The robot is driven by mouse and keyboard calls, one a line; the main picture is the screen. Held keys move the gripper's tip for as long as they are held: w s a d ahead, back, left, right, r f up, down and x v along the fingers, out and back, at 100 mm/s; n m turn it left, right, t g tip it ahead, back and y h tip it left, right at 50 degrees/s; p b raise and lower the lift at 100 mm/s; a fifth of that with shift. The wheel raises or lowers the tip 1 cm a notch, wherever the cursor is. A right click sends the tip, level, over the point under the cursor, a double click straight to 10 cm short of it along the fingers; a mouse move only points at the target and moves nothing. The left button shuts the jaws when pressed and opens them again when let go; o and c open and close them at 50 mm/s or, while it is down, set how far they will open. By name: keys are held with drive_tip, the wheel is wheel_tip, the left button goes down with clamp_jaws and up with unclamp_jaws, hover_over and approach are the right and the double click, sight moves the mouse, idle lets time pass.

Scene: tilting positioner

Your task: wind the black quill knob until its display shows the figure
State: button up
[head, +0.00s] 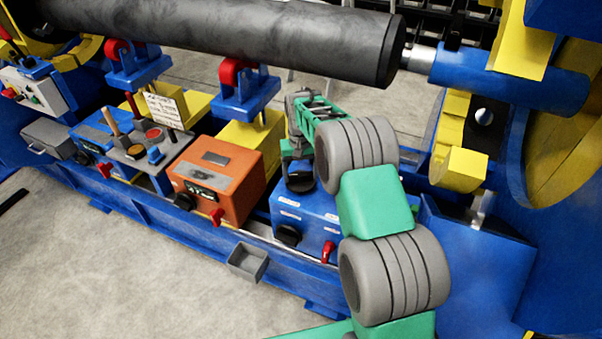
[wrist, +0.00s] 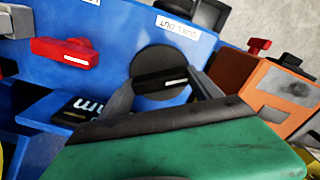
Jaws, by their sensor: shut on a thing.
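The black quill knob (wrist: 158,70) is a round disc with a raised bar carrying a white line, on a blue box. A label, upside down here and seeming to read "QUILL OUT", is beside it. In the wrist view my gripper (wrist: 163,92) has a grey finger on each side of the bar and is shut on the knob. In the head view my gripper (head: 299,171) is over a black disc (head: 300,184) on top of the blue box (head: 304,218). A dark display (wrist: 82,107) shows "mm"; its figure is hidden behind my gripper.
A red lever (wrist: 65,53) is beside the knob. Another black knob (head: 288,235) and a red handle (head: 327,252) are on the box's front. An orange box (head: 216,172) stands to the left. A thick grey cylinder (head: 240,35) runs overhead. A small grey bin (head: 247,262) hangs in front.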

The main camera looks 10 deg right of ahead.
sight(301, 174)
drive_tip(key=m, duration=0.6)
drive_tip(key=shift+m, duration=0.3)
drive_tip(key=m, duration=0.5)
drive_tip(key=shift+m, duration=0.3)
drive_tip(key=o, duration=1.4)
wheel_tip(301, 174, up, 8)
drive_tip(key=shift+f, duration=0.1)
drive_tip(key=shift+s, duration=0.1)
